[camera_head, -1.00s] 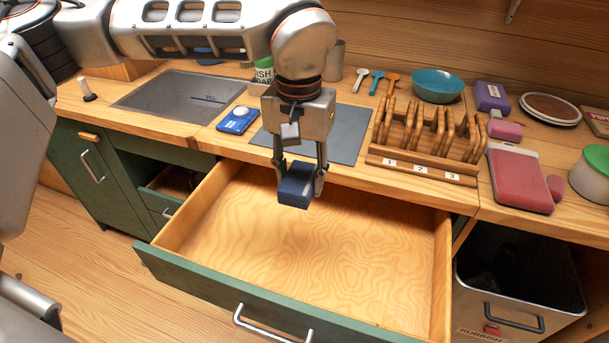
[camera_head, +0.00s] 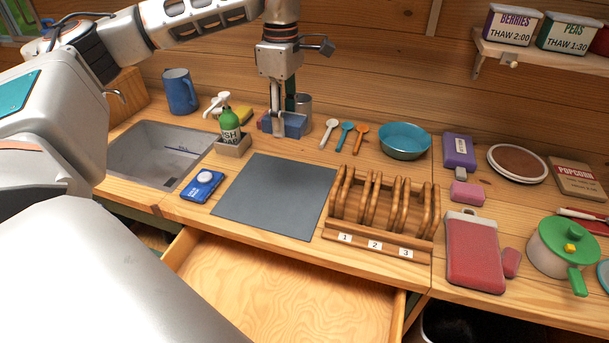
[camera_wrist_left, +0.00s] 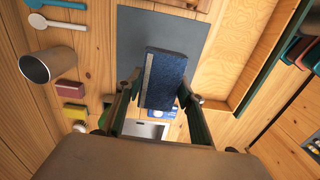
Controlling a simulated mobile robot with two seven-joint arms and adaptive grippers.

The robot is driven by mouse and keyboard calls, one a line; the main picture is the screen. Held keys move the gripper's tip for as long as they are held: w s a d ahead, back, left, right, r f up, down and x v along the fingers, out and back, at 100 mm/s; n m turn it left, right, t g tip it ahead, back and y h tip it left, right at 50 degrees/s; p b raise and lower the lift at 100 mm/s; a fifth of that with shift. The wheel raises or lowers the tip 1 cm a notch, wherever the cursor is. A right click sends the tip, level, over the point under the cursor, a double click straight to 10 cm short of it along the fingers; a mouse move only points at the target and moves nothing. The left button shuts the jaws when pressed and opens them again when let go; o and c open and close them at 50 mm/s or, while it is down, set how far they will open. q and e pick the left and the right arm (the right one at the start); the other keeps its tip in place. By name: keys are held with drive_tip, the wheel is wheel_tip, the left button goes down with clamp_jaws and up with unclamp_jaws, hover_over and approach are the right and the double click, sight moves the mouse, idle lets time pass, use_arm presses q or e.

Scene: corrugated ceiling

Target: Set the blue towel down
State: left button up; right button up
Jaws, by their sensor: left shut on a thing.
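The blue towel (camera_head: 294,124) is a folded dark blue block. In the head view it shows near the back of the counter, between the dish soap and a metal cup. My left gripper (camera_head: 278,123) points down and is shut on it. In the left wrist view the towel (camera_wrist_left: 164,80) sits between the fingers of my left gripper (camera_wrist_left: 160,100), with the grey mat (camera_wrist_left: 150,28) behind it. The towel appears held above the counter; the exact height is hard to tell. My right gripper does not show.
The dish soap (camera_head: 229,125) and metal cup (camera_head: 304,106) stand near the towel. The grey mat (camera_head: 276,195) is bare. A numbered wooden rack (camera_head: 385,240) stands right of it, the sink (camera_head: 158,153) left. The drawer (camera_head: 270,295) below is open and looks empty.

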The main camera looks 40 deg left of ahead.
sight(288, 192)
use_arm(q)
drive_tip(key=shift+w+a+f, duration=0.1)
drive_tip(key=shift+f, duration=0.15)
wheel_tip(288, 192, down, 19)
drive_tip(key=shift+f, duration=0.15)
drive_tip(key=shift+f, duration=0.15)
idle(0.3)
drive_tip(key=o, duration=1.1)
wheel_tip(288, 192, up, 12)
drive_tip(key=shift+r, duration=0.2)
drive_tip(key=shift+f, duration=0.1)
